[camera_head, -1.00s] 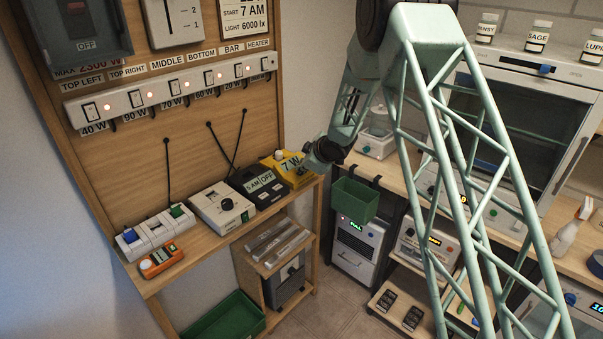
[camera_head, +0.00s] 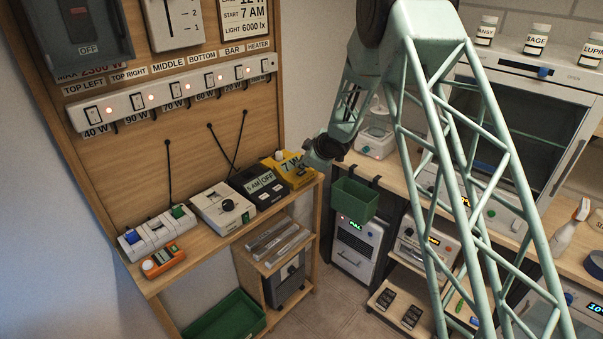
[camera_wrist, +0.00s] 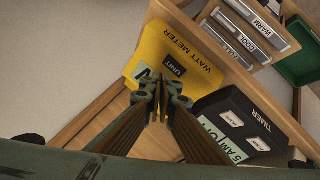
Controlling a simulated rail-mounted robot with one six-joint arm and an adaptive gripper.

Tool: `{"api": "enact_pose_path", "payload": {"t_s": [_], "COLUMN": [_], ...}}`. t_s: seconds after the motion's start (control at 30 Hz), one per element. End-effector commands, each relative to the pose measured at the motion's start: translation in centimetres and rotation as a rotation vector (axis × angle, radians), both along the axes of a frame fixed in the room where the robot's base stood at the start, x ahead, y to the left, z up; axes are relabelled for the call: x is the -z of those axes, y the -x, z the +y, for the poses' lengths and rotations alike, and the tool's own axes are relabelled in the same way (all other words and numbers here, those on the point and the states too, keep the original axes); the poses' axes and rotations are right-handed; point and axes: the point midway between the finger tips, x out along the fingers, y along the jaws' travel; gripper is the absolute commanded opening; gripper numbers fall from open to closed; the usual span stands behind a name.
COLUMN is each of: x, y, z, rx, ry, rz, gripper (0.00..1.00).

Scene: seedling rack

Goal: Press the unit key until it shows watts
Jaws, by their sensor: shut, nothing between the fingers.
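The yellow watt meter (camera_head: 294,178) stands at the right end of the wooden shelf in the head view. Its pale green display (camera_head: 289,166) reads "7 W". In the wrist view its yellow top (camera_wrist: 160,43) carries the words WATT METER and a dark key marked UNIT (camera_wrist: 174,65). A "W" shows on the part of the display that my fingers leave uncovered. My gripper (camera_wrist: 162,92) is shut and empty, with its fingertips just beside the UNIT key and over the display's edge. I cannot tell whether they touch the meter. In the head view my wrist hides the fingertips.
The black timer (camera_head: 257,186) stands close beside the meter. A white box with a dial (camera_head: 223,208), a socket strip (camera_head: 158,232) and an orange device (camera_head: 163,261) stand farther left on the shelf. A green bin (camera_head: 355,199) hangs to the right.

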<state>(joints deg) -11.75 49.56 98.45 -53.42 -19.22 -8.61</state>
Motion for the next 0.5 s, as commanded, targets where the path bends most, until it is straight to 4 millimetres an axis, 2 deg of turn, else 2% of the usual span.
{"api": "enact_pose_path", "payload": {"t_s": [0.5], "x": [-3.4], "y": [0.0], "z": [0.0], "rx": [-0.001], "ry": [0.001], "rz": [0.000], "gripper": [0.00]}}
